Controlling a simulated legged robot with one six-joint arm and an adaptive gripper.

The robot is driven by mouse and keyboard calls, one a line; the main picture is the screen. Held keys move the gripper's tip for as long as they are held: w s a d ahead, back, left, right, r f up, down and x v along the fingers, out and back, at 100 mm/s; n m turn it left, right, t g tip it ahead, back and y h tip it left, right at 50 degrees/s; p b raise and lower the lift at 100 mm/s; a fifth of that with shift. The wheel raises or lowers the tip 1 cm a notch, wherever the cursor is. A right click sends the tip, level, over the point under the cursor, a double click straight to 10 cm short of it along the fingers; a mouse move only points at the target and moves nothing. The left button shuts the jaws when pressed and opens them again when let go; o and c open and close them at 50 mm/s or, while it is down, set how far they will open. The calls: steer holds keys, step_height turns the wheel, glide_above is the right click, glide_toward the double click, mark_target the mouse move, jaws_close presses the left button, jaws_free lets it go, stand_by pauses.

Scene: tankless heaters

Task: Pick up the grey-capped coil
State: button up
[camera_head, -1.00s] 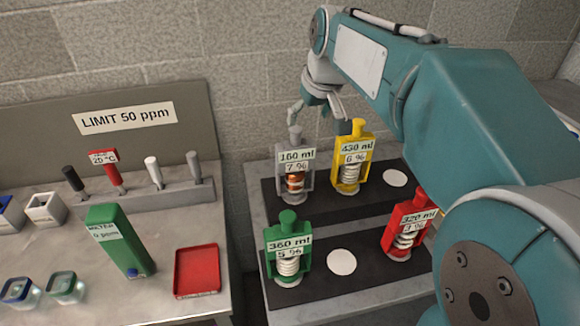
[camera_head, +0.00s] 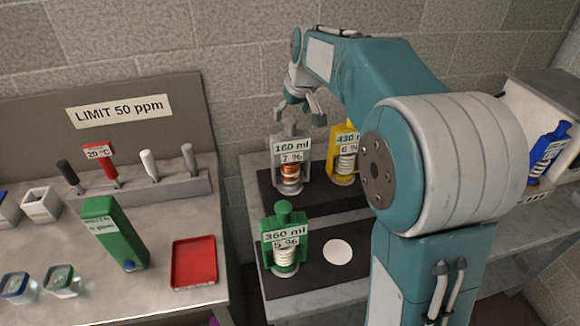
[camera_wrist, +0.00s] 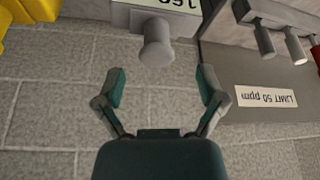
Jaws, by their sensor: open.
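The grey-capped coil (camera_head: 290,166) stands upright on the rear black mat in the head view, in a grey frame labelled 160 ml and 7 %, with a copper coil inside. In the wrist view its grey cap (camera_wrist: 156,44) shows at top centre, just beyond the fingertips and roughly midway between them. My gripper (camera_head: 301,108) is by the cap in the head view; the wrist view shows its two fingers (camera_wrist: 160,84) spread wide and empty. I see no contact with the cap.
The yellow coil (camera_head: 343,160) stands close to the right of the grey one. The green coil (camera_head: 285,245) stands on the front mat beside a bare white disc (camera_head: 338,251). The left bench holds a red tray (camera_head: 194,262), a green container (camera_head: 113,234) and a tool rack (camera_head: 140,189).

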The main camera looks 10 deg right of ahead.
mark_target(291, 120)
steer(key=x, duration=0.3)
steer(key=shift+w+d+f, duration=0.1)
steer(key=shift+w+f, duration=0.05)
steer(key=shift+f, duration=0.2)
jaws_close()
